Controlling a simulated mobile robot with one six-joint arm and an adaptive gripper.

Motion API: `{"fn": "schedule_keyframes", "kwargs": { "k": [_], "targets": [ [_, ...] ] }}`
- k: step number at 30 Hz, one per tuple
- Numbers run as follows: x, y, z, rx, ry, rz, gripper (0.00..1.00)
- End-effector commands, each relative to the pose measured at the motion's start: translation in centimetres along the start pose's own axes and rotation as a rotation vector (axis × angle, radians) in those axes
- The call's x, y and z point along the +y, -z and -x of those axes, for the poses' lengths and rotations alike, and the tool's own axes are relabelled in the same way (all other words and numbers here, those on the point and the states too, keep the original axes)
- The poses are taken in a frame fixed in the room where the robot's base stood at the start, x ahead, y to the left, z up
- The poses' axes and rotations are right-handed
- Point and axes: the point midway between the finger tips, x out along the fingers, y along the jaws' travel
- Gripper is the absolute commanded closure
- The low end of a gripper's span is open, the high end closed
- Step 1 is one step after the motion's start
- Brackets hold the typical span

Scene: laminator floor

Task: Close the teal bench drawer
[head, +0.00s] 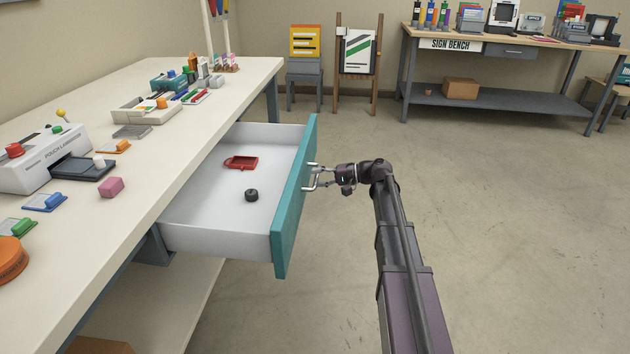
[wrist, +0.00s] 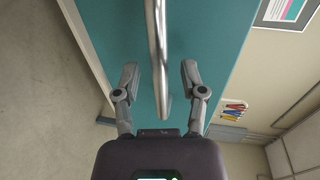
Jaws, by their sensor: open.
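The teal bench drawer (head: 294,205) is pulled well out from the white-topped bench in the head view. Its white inside holds a red tray-like piece (head: 241,162) and a small black round piece (head: 251,195). My gripper (head: 318,177) is at the outer side of the teal front, by the handle. In the wrist view the teal front (wrist: 215,45) fills the upper middle. The metal bar handle (wrist: 160,60) runs between the two spread fingers of my gripper (wrist: 160,82). The fingers stand apart on either side of the bar, with gaps showing.
The bench top (head: 160,190) carries a pouch laminator (head: 40,155), a pink block (head: 111,187) and several small items. A sign bench (head: 500,50) stands at the back right. The floor (head: 510,220) on the right is clear.

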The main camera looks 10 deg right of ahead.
Motion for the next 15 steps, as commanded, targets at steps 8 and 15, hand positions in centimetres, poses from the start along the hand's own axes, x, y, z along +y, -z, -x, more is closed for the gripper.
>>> {"fn": "schedule_keyframes", "kwargs": {
  "k": [8, 15],
  "targets": [
    [-0.01, 0.00, -0.94, 0.000, 0.000, 0.000, 0.46],
    [-0.02, 0.00, -0.91, 0.000, 0.000, 0.000, 0.55]
  ]
}}
